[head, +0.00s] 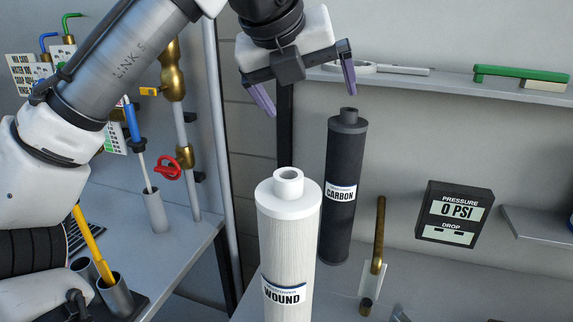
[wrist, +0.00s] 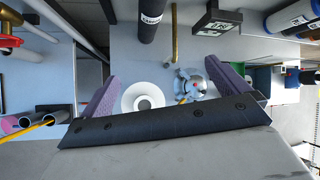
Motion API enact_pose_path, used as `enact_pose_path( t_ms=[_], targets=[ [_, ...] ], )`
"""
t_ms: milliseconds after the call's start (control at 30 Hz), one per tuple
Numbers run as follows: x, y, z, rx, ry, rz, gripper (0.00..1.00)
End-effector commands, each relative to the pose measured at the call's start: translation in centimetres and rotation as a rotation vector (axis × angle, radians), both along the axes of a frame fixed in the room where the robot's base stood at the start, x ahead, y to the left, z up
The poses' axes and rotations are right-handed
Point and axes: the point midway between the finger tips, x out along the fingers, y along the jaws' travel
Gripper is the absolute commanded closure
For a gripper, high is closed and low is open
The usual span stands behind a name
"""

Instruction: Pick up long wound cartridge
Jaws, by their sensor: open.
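The long wound cartridge (head: 286,245) is white and ribbed, with a "WOUND" label and a round cap with a short neck. It stands upright in the head view, its lower end cut off by the frame. In the wrist view its round top (wrist: 143,97) shows between the fingers, nearer the left one. My gripper (head: 307,100) is open and empty, with two purple fingers. It is above the cartridge and apart from it in the head view. The gripper also shows in the wrist view (wrist: 168,92).
A black "CARBON" cartridge (head: 343,190) stands upright just behind and right of the wound one. A brass tube (head: 379,235) and a pressure display (head: 454,213) are to the right. A shelf (head: 440,84) with a green-handled brush (head: 520,76) runs along the back wall.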

Motion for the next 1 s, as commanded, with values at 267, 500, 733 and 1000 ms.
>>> enact_pose_path(
  t_ms=[267, 500, 733, 1000],
  targets=[
    [-4.2, 2.7, -1.2, 0.377, 0.328, -0.205, 0.0],
    [-4.6, 3.0, -4.2, 0.413, 0.379, -0.248, 0.0],
    [-4.1, 2.7, -8.2, 0.41, 0.376, -0.249, 0.0],
    [-3.9, 2.6, -10.1, 0.412, 0.374, -0.245, 0.0]
  ],
)
